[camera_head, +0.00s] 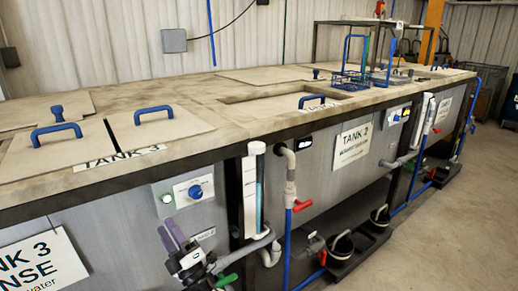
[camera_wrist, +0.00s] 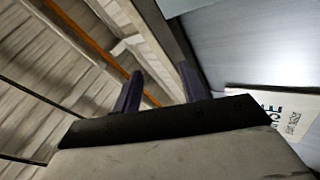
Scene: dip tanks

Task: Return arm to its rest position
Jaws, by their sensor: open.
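My gripper (camera_head: 169,228) is at the lower middle of the head view, in front of the tank bench's front panel and below its top. Its two purple-grey fingers point up, and nothing shows between them. In the wrist view the two dark fingers of my gripper (camera_wrist: 161,72) stand apart with an empty gap. Part of my arm shows below the gripper in the head view; the rest is out of the picture.
The long tank bench (camera_head: 200,112) has lids with blue handles (camera_head: 153,112) and a blue wire basket (camera_head: 350,78) farther back. Close to my gripper are a control panel (camera_head: 190,192), a sight tube (camera_head: 252,195) and a red-handled valve (camera_head: 302,206). Open floor (camera_head: 455,220) lies at right.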

